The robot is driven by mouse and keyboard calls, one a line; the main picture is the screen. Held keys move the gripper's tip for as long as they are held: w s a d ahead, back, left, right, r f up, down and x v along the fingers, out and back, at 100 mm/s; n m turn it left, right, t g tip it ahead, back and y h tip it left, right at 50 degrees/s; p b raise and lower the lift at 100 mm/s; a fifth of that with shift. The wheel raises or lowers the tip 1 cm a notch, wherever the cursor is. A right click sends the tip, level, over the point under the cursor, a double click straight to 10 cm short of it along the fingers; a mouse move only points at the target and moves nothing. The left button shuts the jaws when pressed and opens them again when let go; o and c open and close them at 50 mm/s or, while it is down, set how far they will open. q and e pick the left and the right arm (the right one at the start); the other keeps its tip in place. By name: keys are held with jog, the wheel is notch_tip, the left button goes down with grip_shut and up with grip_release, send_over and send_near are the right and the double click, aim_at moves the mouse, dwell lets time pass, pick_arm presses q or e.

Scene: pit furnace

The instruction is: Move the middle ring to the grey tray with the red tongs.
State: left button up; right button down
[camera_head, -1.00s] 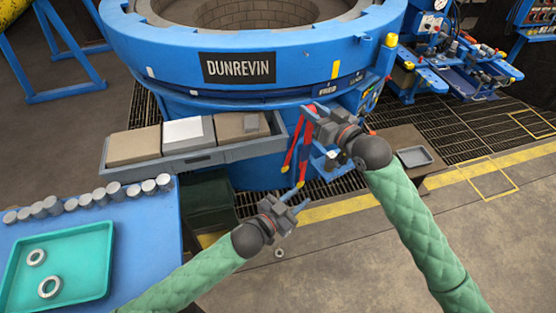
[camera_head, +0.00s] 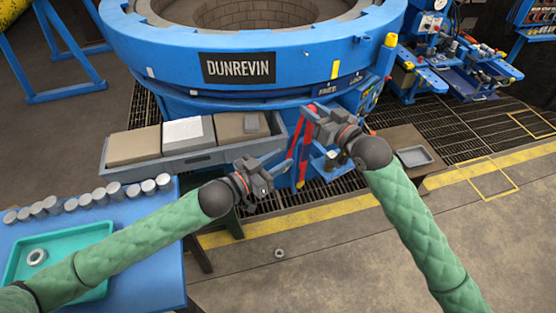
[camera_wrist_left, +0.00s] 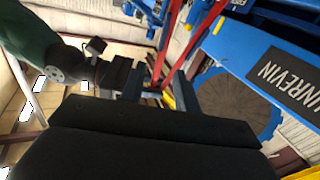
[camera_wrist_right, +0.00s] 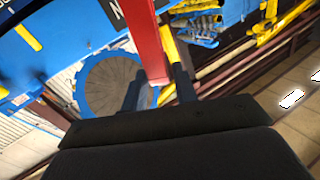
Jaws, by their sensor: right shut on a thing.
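The red tongs (camera_head: 304,152) hang in front of the furnace, legs pointing down. My right gripper (camera_head: 316,122) is shut on their upper part; the red handle (camera_wrist_right: 150,40) also shows between its fingers in the right wrist view. My left gripper (camera_head: 268,181) is open and empty, left of the tongs and apart from them. A pale ring (camera_head: 37,257) lies in the teal tray (camera_head: 18,262); my left arm hides much of that tray. Another small ring (camera_head: 280,253) lies on the floor. The grey tray (camera_head: 414,156) looks empty, on a brown table at right.
The blue furnace (camera_head: 180,75) fills the back. A grey trough (camera_head: 200,160) with blocks stands along its front left. Several grey cylinders (camera_head: 100,196) line the blue table (camera_head: 150,255). Open floor lies at front right.

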pick_arm(q)
jog(key=x, duration=1.2)
grip_shut()
pick_arm(e)
jog(key=c, duration=1)
grip_release()
jog(key=v, duration=1.2)
